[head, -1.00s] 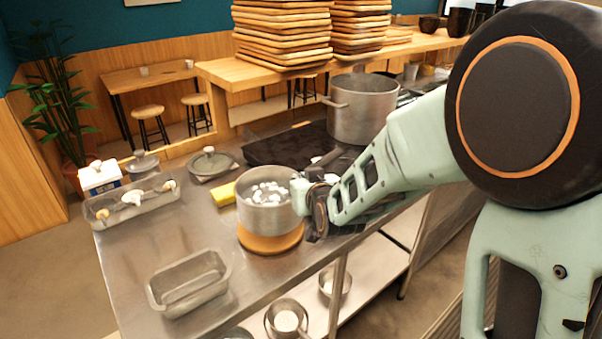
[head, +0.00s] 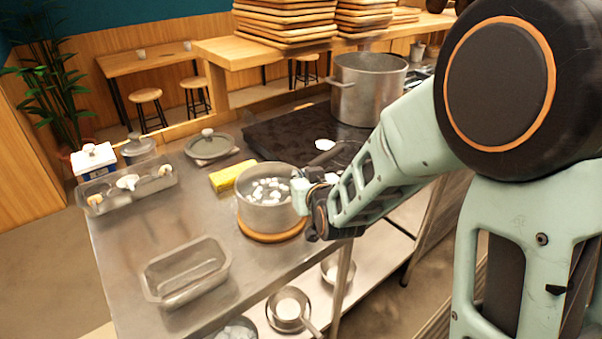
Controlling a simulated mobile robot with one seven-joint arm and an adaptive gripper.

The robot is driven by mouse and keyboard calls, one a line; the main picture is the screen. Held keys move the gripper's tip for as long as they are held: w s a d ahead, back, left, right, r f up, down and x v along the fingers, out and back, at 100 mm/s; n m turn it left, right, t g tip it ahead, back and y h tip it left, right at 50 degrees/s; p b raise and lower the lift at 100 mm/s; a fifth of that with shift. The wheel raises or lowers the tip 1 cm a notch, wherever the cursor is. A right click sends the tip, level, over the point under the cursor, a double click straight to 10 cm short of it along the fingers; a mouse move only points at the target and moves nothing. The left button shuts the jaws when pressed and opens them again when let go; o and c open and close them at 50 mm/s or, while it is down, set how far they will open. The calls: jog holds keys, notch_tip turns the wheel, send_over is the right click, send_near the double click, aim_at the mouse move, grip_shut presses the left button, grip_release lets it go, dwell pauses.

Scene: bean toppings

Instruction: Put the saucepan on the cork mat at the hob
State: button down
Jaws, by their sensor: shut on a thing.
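The saucepan (head: 262,217) is a steel pot with white pieces in it, in the middle of the head view. It is upright and directly over the round cork mat (head: 272,238), whose front rim shows below it. I cannot tell whether its base touches the mat. My gripper (head: 304,194) is at the right side of the saucepan and shut on it, at the handle side. The handle itself is hidden by the gripper. The dark hob (head: 285,140) lies behind the saucepan.
A large pot (head: 365,92) stands on the hob. A yellow sponge (head: 231,177) and a lidded pan (head: 210,146) are behind left. An empty metal tin (head: 186,272) is front left, and a tray (head: 128,188) is far left. The counter between them is clear.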

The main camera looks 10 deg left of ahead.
jog(key=shift+r, duration=0.3)
jog(key=shift+f, duration=0.15)
jog(key=c, duration=2.1)
grip_release()
jog(key=shift+s+f, duration=0.1)
jog(key=shift+f, duration=0.1)
jog(key=shift+r, duration=0.15)
